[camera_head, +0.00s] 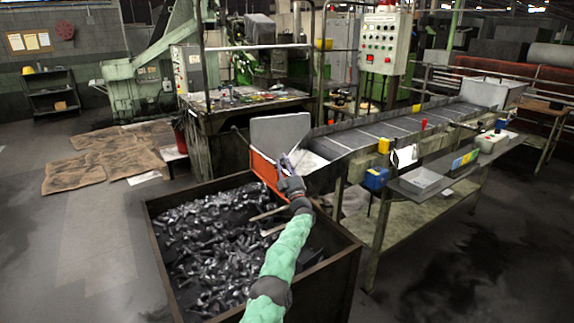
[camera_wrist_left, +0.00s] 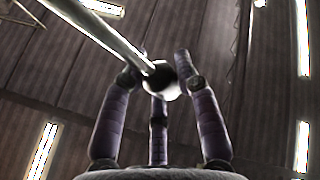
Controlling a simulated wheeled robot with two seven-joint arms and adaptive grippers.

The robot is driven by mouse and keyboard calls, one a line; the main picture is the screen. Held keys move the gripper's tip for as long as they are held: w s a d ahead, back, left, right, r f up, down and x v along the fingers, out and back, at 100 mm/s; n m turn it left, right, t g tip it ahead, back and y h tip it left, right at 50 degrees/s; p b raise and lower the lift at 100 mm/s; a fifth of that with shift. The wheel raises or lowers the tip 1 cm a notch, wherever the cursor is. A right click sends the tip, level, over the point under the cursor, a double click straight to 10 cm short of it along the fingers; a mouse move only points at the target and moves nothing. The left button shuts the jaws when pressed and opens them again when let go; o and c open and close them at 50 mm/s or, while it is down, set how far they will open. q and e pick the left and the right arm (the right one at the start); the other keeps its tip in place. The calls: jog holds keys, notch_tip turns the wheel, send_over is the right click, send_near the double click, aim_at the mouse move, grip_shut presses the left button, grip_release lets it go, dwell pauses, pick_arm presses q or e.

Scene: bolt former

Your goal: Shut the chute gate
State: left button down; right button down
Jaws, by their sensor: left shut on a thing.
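The chute (camera_head: 316,166) ends above the bolt bin at its lower left end. An orange-red plate (camera_head: 262,169) shows at its mouth, and an upright grey plate (camera_head: 282,130) stands behind. I cannot tell how far the gate is open. My left gripper (camera_head: 287,163) is at the chute mouth, in front of the orange-red plate. In the left wrist view the fingers (camera_wrist_left: 165,75) close around a ball knob (camera_wrist_left: 160,80) at the end of a pale metal rod (camera_wrist_left: 105,40). The rod's far end is out of that view. My right gripper is not in view.
A steel bin (camera_head: 150,236) full of dark bolts stands below the chute. The conveyor (camera_head: 390,128) runs up to the right. A side bench (camera_head: 425,208) with a grey tray (camera_head: 424,182) flanks it. A control box (camera_head: 385,42) hangs behind. Floor at left is open, with cardboard sheets (camera_head: 75,172).

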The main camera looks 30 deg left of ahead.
pick_arm(q)
jog(key=shift+s+a+f, duration=0.2)
jog(key=shift+a+f, duration=0.1)
jog(key=shift+f, duration=0.05)
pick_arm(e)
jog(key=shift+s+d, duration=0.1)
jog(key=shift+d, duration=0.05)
pick_arm(q)
jog(key=c, duration=1.3)
grip_release()
jog(key=shift+c, duration=0.2)
jog(key=o, duration=0.3)
jog(key=shift+s+r, duration=0.1)
jog(key=shift+s, duration=0.1)
jog(key=shift+s+r, duration=0.1)
jog(key=shift+s, duration=0.05)
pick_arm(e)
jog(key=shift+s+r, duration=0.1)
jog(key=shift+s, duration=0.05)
pick_arm(q)
jog(key=shift+d, duration=0.1)
jog(key=shift+d, duration=0.1)
jog(key=shift+d+f, duration=0.2)
jog(key=shift+f, duration=0.1)
jog(key=v, duration=1.1)
jog(key=shift+s+d+r, duration=0.1)
jog(key=shift+s+d, duration=0.05)
